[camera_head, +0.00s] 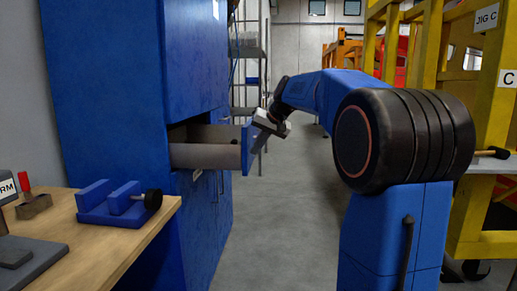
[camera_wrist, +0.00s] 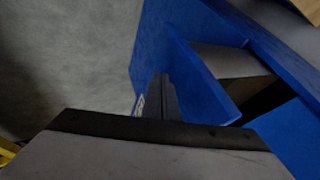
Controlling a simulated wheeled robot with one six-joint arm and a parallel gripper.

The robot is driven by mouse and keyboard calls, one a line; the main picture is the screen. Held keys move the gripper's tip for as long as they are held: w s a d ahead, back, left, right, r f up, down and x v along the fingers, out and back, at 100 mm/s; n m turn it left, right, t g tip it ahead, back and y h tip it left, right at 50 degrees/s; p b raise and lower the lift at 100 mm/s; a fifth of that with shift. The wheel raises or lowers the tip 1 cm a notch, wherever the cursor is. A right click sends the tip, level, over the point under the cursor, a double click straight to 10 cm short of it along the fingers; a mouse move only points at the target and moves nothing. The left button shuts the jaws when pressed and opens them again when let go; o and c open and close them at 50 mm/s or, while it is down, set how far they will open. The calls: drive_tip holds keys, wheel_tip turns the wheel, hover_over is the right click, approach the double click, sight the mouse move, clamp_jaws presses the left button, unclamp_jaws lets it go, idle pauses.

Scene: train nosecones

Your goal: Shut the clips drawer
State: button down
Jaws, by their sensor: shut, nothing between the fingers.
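The drawer (camera_head: 206,155) sticks out of the tall blue cabinet (camera_head: 112,90). It has grey sides and a blue front panel, and I cannot read which drawer it is. My gripper (camera_head: 258,152) is shut and empty at the outer face of the drawer front. I cannot tell whether it touches. In the wrist view the shut fingers (camera_wrist: 160,95) point at the blue drawer front (camera_wrist: 200,85), with the open drawer (camera_wrist: 228,62) behind it. A pale label shows partly behind the fingers. The drawer's contents are hidden.
A wooden bench (camera_head: 120,242) with a blue vise-like fixture (camera_head: 115,205) stands at the lower left. A yellow jig frame (camera_head: 485,120) stands to the right. Wire shelving (camera_head: 250,60) is behind. The grey floor aisle (camera_head: 290,210) between cabinet and arm is clear.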

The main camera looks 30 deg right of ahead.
sight(183, 145)
drive_tip(key=w+a, duration=0.5)
drive_tip(key=a, duration=0.2)
drive_tip(key=w+a, duration=0.5)
drive_tip(key=a, duration=0.3)
drive_tip(key=w+a, duration=0.5)
drive_tip(key=a, duration=0.3)
drive_tip(key=shift+w+a, duration=0.1)
drive_tip(key=shift+w, duration=0.2)
drive_tip(key=shift+w+a+r, duration=0.1)
drive_tip(key=shift+w+a, duration=0.15)
drive_tip(key=shift+a, duration=0.1)
